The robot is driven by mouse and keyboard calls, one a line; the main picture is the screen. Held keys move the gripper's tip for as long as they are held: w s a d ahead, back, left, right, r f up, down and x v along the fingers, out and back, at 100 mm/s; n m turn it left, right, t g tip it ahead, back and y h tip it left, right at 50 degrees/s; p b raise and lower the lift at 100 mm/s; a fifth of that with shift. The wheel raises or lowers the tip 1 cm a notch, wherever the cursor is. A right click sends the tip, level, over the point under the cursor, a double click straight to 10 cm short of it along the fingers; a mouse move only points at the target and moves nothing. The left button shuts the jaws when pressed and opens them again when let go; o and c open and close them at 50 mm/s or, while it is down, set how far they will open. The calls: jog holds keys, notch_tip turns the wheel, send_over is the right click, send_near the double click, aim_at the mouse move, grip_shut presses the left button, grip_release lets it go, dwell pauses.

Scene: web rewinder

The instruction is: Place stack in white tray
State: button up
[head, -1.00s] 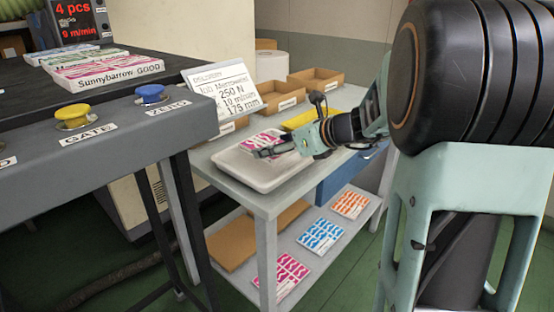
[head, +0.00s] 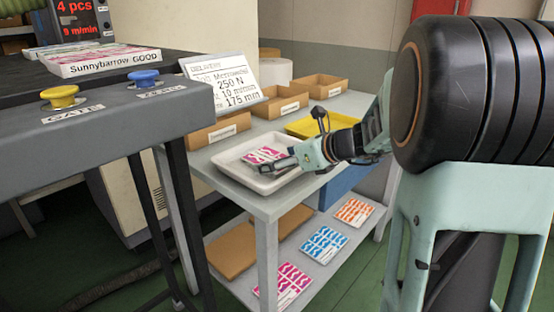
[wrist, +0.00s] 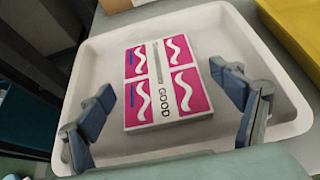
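A pink-and-white stack (head: 265,156) lies in the white tray (head: 226,161) on the grey side table. In the wrist view the stack (wrist: 162,84) lies flat near the tray's middle, with the word GOOD on its white band, inside the rim of the tray (wrist: 292,101). My gripper (wrist: 172,108) is open, its two fingers standing wide apart on either side of the stack. Clear gaps show between the stack and both fingers. In the head view my gripper (head: 277,164) is low over the tray and partly hides the stack.
A yellow tray (head: 309,124) and several cardboard boxes (head: 274,104) stand behind the white tray. A printed sign (head: 224,84) leans at the table's left. The machine bench with a yellow button (head: 61,97) and blue button (head: 144,79) is at left. Printed stacks (head: 323,243) lie on the lower shelf.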

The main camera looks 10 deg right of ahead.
jog(key=shift+s+d+r+p, duration=0.15)
jog(key=shift+r+p, duration=0.15)
jog(key=shift+r, duration=0.05)
jog(key=p+v, duration=0.3)
jog(key=v, duration=0.8)
jog(key=shift+s+d, duration=0.1)
jog(key=shift+s, duration=0.2)
jog(key=shift+d, duration=0.1)
